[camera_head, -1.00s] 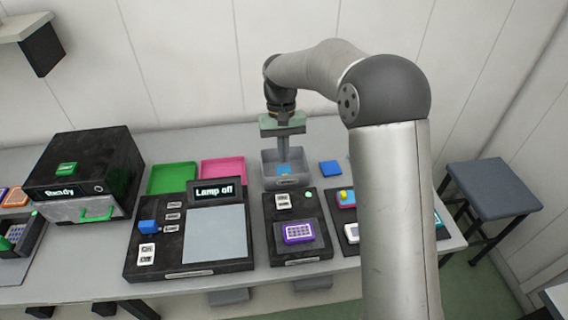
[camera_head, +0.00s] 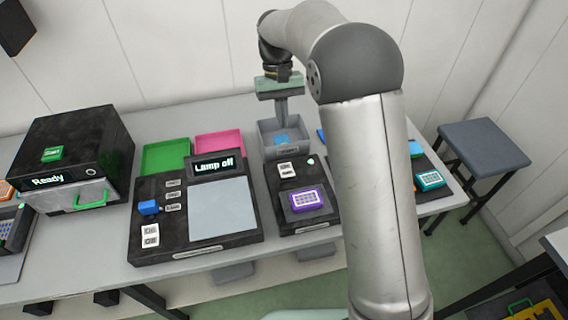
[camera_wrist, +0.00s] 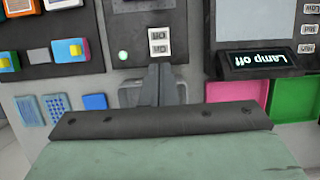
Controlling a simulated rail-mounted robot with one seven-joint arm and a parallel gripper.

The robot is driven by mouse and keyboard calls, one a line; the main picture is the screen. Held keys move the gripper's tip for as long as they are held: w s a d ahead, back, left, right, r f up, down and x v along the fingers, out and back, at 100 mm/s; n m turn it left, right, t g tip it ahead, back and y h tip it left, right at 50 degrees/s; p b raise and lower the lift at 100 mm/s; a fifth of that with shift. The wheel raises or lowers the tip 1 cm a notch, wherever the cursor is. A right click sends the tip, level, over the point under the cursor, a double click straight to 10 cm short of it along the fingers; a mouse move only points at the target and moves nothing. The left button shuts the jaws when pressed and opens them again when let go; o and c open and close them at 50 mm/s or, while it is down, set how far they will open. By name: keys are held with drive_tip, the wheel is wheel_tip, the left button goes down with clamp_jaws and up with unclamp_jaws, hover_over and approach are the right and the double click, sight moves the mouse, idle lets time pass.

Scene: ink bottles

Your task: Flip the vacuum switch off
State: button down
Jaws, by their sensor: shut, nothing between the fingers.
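A black unit (camera_head: 277,215) holds a purple-framed block (camera_head: 308,200). At its back is a small white two-label switch (camera_head: 286,169), likely the vacuum switch, beside a lit green light (camera_head: 311,161). In the wrist view the switch (camera_wrist: 159,43) and the green light (camera_wrist: 123,55) lie just beyond my fingertips. The switch's position is too small to read. My gripper (camera_head: 283,123) is shut and empty, pointing down over the grey bin (camera_head: 300,151) behind the unit. The fingertips also show in the wrist view (camera_wrist: 163,70), apart from the switch.
Left of the unit stands a larger black panel (camera_head: 155,185) with a "Lamp off" display (camera_head: 213,165). Green (camera_head: 165,155) and pink (camera_head: 219,144) trays lie behind it. A black box marked "Ready" (camera_head: 70,145) is far left. Blue pieces (camera_head: 281,139) lie in the bin.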

sight(286, 173)
drive_tip(key=p+x, duration=0.1)
drive_tip(key=x, duration=1.3)
drive_tip(key=shift+p, duration=0.4)
drive_tip(key=shift+s, duration=0.1)
